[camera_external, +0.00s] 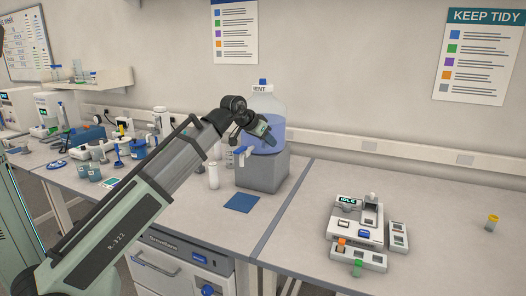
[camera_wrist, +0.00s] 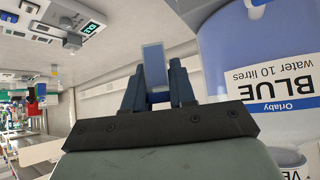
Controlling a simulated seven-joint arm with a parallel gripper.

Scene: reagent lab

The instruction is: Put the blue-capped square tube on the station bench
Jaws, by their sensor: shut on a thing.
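My gripper (camera_wrist: 155,85) is shut on a narrow, square-sided, blue-grey thing (camera_wrist: 153,62), which I take for the blue-capped square tube. It sticks out beyond the fingertips, with a bluer part between the fingers. In the external view my gripper (camera_external: 268,138) is raised in front of the large bottle of blue liquid (camera_external: 270,108). The tube cannot be made out there. The right-hand bench (camera_external: 430,200) holds a white instrument (camera_external: 343,227) with a display, and small grey racks beside and before it.
A white cylinder (camera_external: 213,176) and a blue mat (camera_external: 241,202) are nearby. Green-capped (camera_external: 357,268), orange-capped (camera_external: 341,243) and yellow-capped (camera_external: 492,221) tubes are at right.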

